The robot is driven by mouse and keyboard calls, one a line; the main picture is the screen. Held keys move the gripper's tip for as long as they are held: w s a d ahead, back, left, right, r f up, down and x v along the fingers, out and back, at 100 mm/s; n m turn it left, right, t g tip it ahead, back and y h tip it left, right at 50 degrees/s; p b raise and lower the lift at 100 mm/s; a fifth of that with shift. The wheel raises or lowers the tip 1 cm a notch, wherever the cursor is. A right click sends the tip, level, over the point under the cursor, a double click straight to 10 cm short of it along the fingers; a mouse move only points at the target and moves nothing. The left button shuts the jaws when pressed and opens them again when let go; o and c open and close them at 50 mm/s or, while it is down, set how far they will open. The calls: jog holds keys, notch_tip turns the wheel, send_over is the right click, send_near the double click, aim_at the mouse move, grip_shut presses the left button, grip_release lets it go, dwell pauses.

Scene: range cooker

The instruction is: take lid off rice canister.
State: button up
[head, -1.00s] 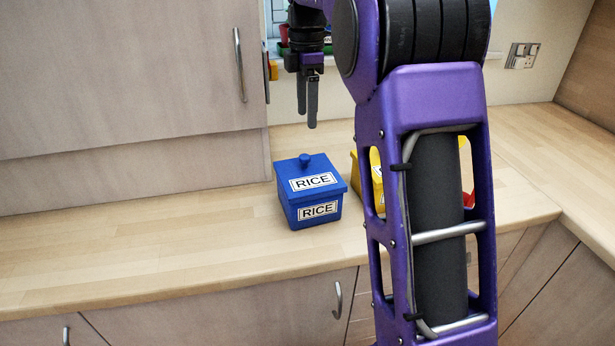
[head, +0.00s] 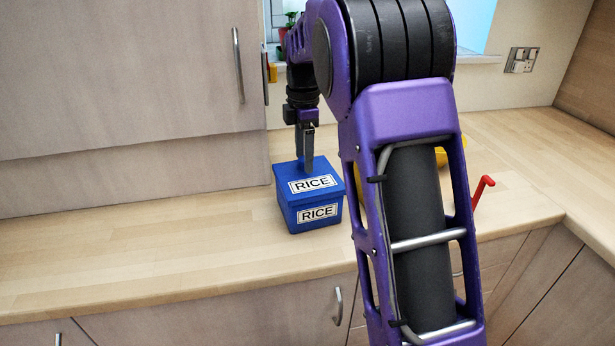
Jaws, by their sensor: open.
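The blue rice canister (head: 317,216) stands upright on the wooden worktop, with a white RICE label on its front. Its blue lid (head: 332,183) is on it and carries a second RICE label. My gripper (head: 305,162) points down over the lid with its fingers at the lid's knob. The fingers hide the knob, so I cannot tell whether they touch it. The gripper is open.
My own arm covers the worktop right of the canister. A yellow object (head: 441,157) shows partly behind it, and a red handle-like part (head: 483,187) sticks out to its right. A wall cupboard (head: 120,80) is at left. The worktop (head: 130,245) left of the canister is clear.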

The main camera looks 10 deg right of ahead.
grip_shut()
dwell(0.3)
